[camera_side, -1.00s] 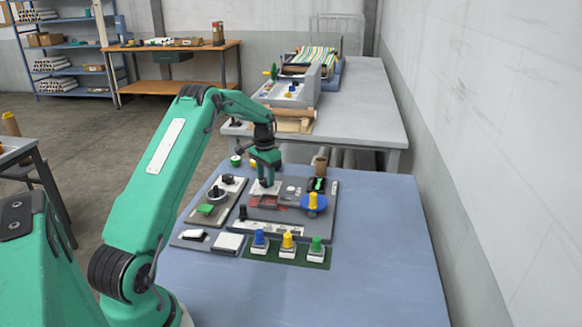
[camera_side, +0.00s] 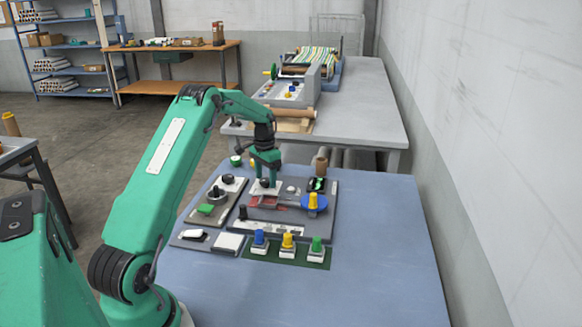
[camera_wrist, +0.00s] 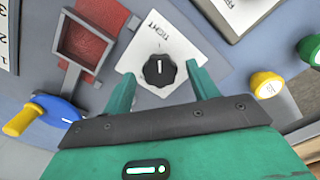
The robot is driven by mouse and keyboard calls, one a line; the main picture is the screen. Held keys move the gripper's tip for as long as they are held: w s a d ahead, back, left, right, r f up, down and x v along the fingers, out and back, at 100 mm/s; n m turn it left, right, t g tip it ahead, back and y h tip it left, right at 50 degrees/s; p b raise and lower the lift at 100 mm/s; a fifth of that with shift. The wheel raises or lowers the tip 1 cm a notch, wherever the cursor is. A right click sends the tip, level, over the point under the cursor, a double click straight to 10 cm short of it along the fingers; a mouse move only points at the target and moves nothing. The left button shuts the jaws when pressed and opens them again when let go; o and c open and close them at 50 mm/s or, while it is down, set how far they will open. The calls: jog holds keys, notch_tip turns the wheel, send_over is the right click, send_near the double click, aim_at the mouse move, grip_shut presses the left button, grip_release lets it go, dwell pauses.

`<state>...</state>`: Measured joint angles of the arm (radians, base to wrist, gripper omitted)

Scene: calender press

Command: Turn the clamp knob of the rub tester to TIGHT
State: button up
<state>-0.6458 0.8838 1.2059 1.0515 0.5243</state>
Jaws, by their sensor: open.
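The clamp knob (camera_wrist: 159,70) is black and scalloped, on a white plate (camera_wrist: 180,38) lettered TIGHT at the top in the wrist view. A white line on the knob points up in that picture, towards the lettering. My gripper (camera_wrist: 160,77) is open, with one green finger on each side of the knob. It also shows in the side view (camera_side: 264,174), just above the knob (camera_side: 264,183). I cannot tell whether the fingers touch the knob. The rub tester's red tray (camera_wrist: 84,45) and blue disc with a yellow handle (camera_wrist: 22,118) are beside it.
Blue, yellow and green knobs (camera_side: 287,241) stand at the front of the tester. A plate with a black knob and green pad (camera_side: 205,209) lies to the left. The blue table (camera_side: 370,260) is clear at the right and front.

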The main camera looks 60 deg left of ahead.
aim_at(266, 180)
jog(key=shift+r, duration=0.1)
jog(key=shift+r, duration=3.8)
